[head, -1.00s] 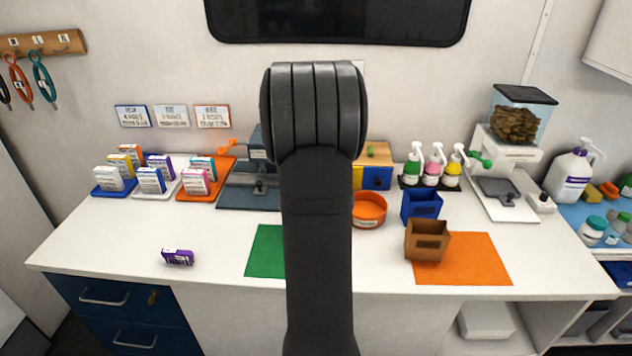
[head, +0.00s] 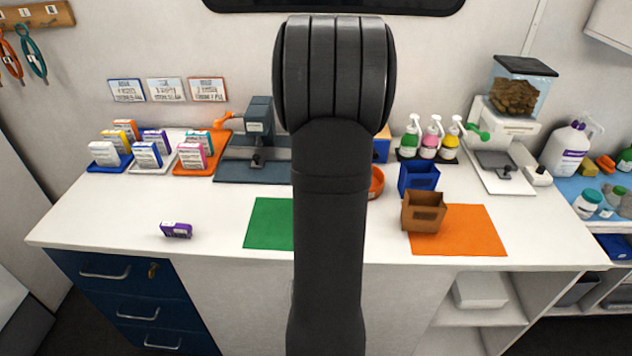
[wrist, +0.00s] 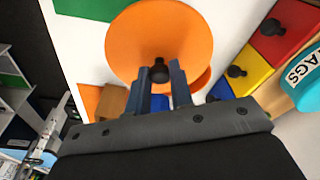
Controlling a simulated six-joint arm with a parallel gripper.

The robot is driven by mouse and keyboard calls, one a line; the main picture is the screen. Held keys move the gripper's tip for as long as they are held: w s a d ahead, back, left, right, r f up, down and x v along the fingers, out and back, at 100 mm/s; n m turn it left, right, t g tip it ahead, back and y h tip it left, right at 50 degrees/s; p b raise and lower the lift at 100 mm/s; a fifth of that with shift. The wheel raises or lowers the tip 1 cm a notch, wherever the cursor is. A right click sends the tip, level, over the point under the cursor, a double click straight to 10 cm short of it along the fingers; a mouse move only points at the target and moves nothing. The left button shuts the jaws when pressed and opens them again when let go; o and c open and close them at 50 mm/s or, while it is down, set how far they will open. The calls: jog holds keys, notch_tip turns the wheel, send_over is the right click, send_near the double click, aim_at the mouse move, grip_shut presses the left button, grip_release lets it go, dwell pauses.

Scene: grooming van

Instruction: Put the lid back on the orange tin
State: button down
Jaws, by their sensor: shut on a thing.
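My gripper (wrist: 161,82) is shut on the black knob (wrist: 159,68) of the round orange lid (wrist: 160,32), as the wrist view shows. The lid fills the top middle of that view. The orange tin (head: 376,182) stands on the white counter in the head view, mostly hidden behind my arm. In the wrist view, an orange edge (wrist: 201,83) shows beyond the lid's lower right rim and looks like the tin. I cannot tell the gap between lid and tin. My gripper is hidden by my arm in the head view.
A blue bin (head: 418,177) and a brown bin (head: 424,213) stand right of the tin. Pump bottles (head: 429,145) are behind them. A green mat (head: 269,223) lies to the left. Drawers with black knobs (wrist: 271,27) are close on the wrist view's right.

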jog(key=w+d+r+n, duration=0.2)
jog(key=w+d+n, duration=0.1)
jog(key=w+d, duration=0.45)
notch_tip(320, 180, down, 7)
jog(key=shift+s+d+r+t, duration=0.15)
jog(key=shift+d+r+t, duration=0.05)
jog(key=shift+d+t, duration=0.1)
jog(key=shift+f, duration=0.2)
dwell(1.8)
jog(key=c, duration=0.7)
grip_release()
jog(key=shift+r, duration=0.15)
notch_tip(320, 180, up, 7)
dwell(0.8)
